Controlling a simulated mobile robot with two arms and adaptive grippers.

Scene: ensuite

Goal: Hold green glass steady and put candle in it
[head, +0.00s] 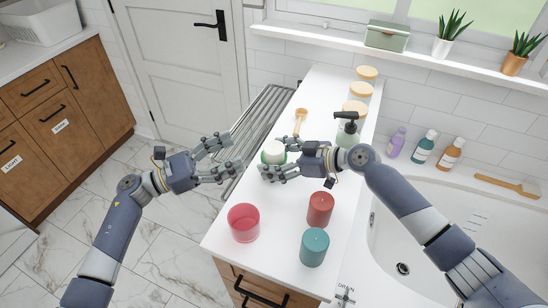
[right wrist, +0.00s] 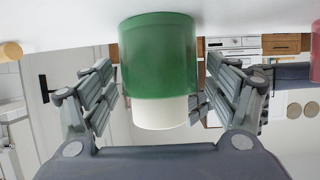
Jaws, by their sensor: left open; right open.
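The green glass (right wrist: 158,55) stands on the white counter. The white candle (right wrist: 160,112) sticks up out of its mouth, and its lower part is hidden by the green wall. In the head view the candle (head: 273,150) shows as a white top with only a little green (head: 264,161) around it. My right gripper (head: 279,158) is open, with its fingers on both sides of the glass and a visible gap in the right wrist view.
A red glass (head: 243,223), a red candle (head: 320,209) and a teal candle (head: 314,248) stand nearer on the counter. The bathtub (head: 445,215) is at the right.

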